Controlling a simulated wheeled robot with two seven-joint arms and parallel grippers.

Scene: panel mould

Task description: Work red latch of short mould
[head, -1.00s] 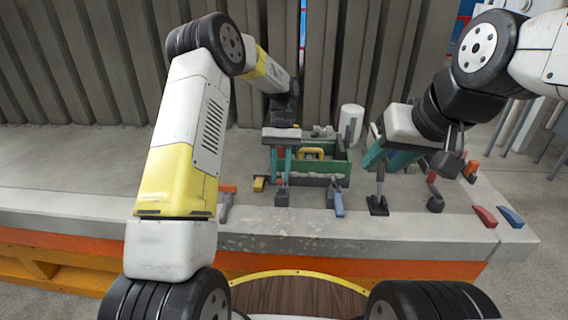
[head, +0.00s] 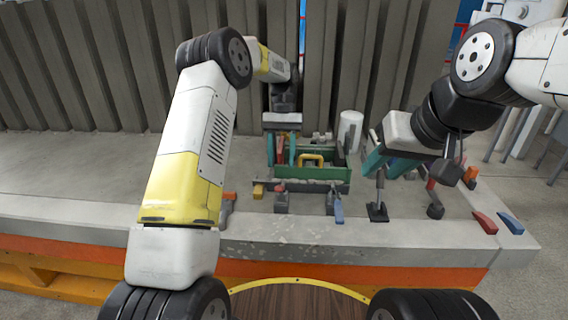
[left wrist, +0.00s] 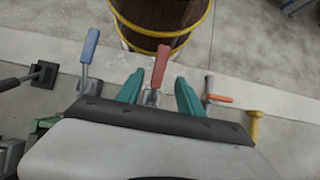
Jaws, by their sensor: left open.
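A red latch handle (head: 280,152) stands about upright above its dark clamp, on the near side of a short dark mould bar (head: 312,187). It also shows in the left wrist view (left wrist: 161,66). My left gripper (head: 282,155) is open, with one teal finger on each side of the red handle. In the left wrist view the fingers (left wrist: 158,92) have gaps to it on both sides. A blue latch handle (head: 338,212) is tilted towards me at the bar's right end. My right gripper (head: 388,166) is open behind a dark upright handle (head: 380,183).
A green toolbox (head: 313,172) with a yellow handle is behind the bar. A white cylinder (head: 350,130) stands behind it. An orange handle (head: 229,196) and a yellow piece (head: 258,191) are on the left. Red (head: 485,220) and blue (head: 510,222) wedges lie at the right edge.

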